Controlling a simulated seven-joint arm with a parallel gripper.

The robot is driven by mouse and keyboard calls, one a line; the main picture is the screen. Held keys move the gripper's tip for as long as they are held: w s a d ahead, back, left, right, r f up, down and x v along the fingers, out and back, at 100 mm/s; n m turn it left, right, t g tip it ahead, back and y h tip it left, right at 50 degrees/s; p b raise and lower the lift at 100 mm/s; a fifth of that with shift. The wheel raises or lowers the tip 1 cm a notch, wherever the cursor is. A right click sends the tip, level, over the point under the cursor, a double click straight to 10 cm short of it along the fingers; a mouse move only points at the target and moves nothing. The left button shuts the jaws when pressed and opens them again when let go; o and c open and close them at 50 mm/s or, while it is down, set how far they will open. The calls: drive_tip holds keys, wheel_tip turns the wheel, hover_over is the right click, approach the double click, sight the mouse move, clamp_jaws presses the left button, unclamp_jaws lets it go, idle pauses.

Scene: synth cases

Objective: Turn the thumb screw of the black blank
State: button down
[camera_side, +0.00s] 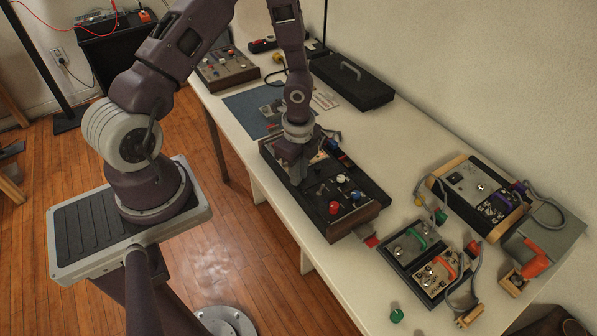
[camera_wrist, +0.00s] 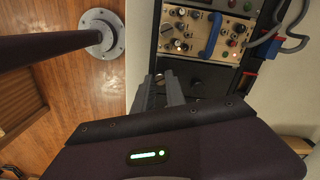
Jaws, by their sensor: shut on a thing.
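The black blank (camera_wrist: 215,75) is a plain dark panel in the wrist view, set in the case below a beige module. My gripper (camera_wrist: 162,78) is at the blank's left edge, fingers pointing down at it. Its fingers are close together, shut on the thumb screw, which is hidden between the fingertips. In the side view my gripper (camera_side: 297,180) is down at the near left part of the long dark case (camera_side: 359,219) with wooden ends. The arm hides part of the case there, and the screw cannot be made out.
A beige module (camera_wrist: 205,35) with several knobs and a blue handle sits beside the blank. A red knob (camera_side: 334,207) and a white knob (camera_side: 341,178) stand up near my gripper. Smaller cases with cables lie to the right; a black lidded case (camera_side: 350,80) lies behind.

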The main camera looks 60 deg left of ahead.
drive_tip(key=shift+m, duration=0.6)
drive_tip(key=c, duration=1.3)
unclamp_jaws()
drive_tip(key=shift+c, duration=0.2)
wheel_tip(320, 180, up, 7)
drive_tip(key=shift+r, duration=0.1)
